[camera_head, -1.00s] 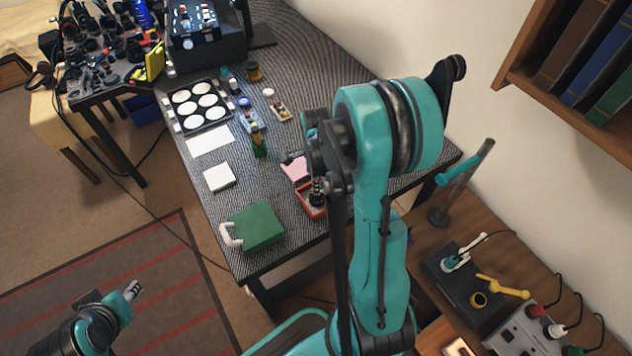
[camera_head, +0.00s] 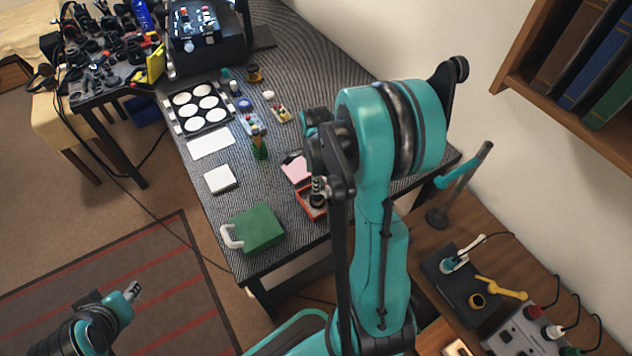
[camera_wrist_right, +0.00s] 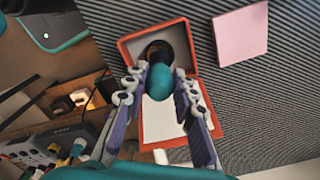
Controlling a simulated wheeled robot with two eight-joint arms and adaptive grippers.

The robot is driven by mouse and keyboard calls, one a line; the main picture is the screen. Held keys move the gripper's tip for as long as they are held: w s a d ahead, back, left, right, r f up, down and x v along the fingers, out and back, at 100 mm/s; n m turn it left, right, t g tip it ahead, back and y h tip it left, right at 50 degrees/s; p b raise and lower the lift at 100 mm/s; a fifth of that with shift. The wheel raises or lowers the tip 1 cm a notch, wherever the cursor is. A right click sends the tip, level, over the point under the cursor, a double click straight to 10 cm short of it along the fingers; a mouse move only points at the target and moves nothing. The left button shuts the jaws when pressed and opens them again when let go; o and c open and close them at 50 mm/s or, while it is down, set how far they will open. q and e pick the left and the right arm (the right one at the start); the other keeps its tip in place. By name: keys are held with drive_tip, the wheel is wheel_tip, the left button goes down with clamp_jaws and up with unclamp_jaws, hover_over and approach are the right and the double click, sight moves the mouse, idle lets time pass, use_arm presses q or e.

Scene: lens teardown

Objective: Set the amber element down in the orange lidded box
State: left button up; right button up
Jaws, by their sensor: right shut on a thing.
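The orange lidded box (camera_wrist_right: 178,118) is open in the right wrist view, with a pale interior. It also shows in the head view (camera_head: 309,207), near the table's front edge, partly hidden by my right arm. My right gripper (camera_wrist_right: 159,82) is over the box, its fingers closed on a teal rounded bulb (camera_wrist_right: 160,84). A dark round piece with a brownish middle (camera_wrist_right: 157,50) is at the bulb's far end, over the box. I cannot clearly make out the amber element or whether this piece touches the box. My left gripper (camera_head: 132,291) is far from the table; its jaw opening is unclear.
A pink pad (camera_wrist_right: 241,34) lies beside the box. A green case with a white handle (camera_head: 256,228), a white block (camera_head: 220,179) and a tray of white discs (camera_head: 199,105) are on the striped table. A wooden bench with tools (camera_head: 540,290) is at the right.

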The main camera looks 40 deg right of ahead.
drive_tip(key=shift+r+p, duration=3.05)
drive_tip(key=shift+r, duration=1.2)
